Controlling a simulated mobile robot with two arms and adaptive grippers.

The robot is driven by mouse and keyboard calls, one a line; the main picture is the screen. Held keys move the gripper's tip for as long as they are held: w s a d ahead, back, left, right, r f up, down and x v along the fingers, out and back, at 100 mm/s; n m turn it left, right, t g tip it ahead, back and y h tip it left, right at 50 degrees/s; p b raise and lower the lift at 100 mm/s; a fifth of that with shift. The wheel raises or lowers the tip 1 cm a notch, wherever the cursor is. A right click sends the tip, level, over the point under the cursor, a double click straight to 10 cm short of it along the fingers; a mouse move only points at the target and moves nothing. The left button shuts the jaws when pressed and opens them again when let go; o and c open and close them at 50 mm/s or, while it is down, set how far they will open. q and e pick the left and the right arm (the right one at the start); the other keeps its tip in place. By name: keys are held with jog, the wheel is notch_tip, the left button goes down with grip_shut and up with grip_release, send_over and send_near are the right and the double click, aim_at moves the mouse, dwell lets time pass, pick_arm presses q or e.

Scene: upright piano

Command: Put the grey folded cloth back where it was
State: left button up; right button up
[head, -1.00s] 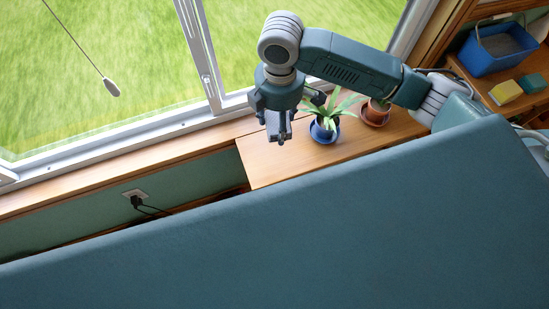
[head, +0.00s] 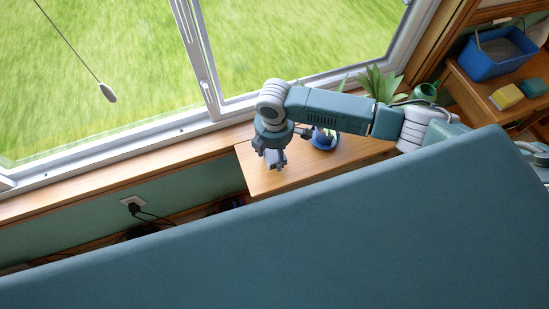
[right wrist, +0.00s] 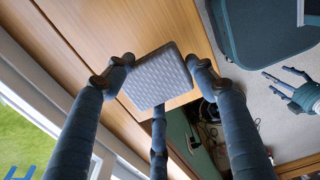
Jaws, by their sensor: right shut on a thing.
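The grey folded cloth (right wrist: 158,78) is a quilted, light grey square in the right wrist view. My right gripper (right wrist: 160,72) is shut on it, with fingers at its left and right sides and a third at its lower edge. In the head view my right gripper (head: 275,163) is over the left end of a wooden top (head: 262,182) by the window. The cloth cannot be told apart from the fingers there. Whether it touches the wood is unclear. My left gripper (right wrist: 292,88) shows at the right of the right wrist view, low over the floor, fingers spread and empty.
A plant in a blue pot (head: 323,140) stands close right of my right gripper, partly hidden by my arm. A green watering can (head: 425,93) is farther right. A blue bin (head: 495,55) and sponges (head: 507,96) lie at upper right. Cables (right wrist: 208,112) show below the wooden edge.

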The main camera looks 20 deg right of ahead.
aim_at(275, 160)
jog(key=shift+f, duration=2.1)
jog(key=shift+f, duration=0.15)
jog(key=o, duration=1)
notch_tip(275, 160, up, 12)
jog(key=shift+r, duration=0.2)
jog(key=shift+s, duration=0.1)
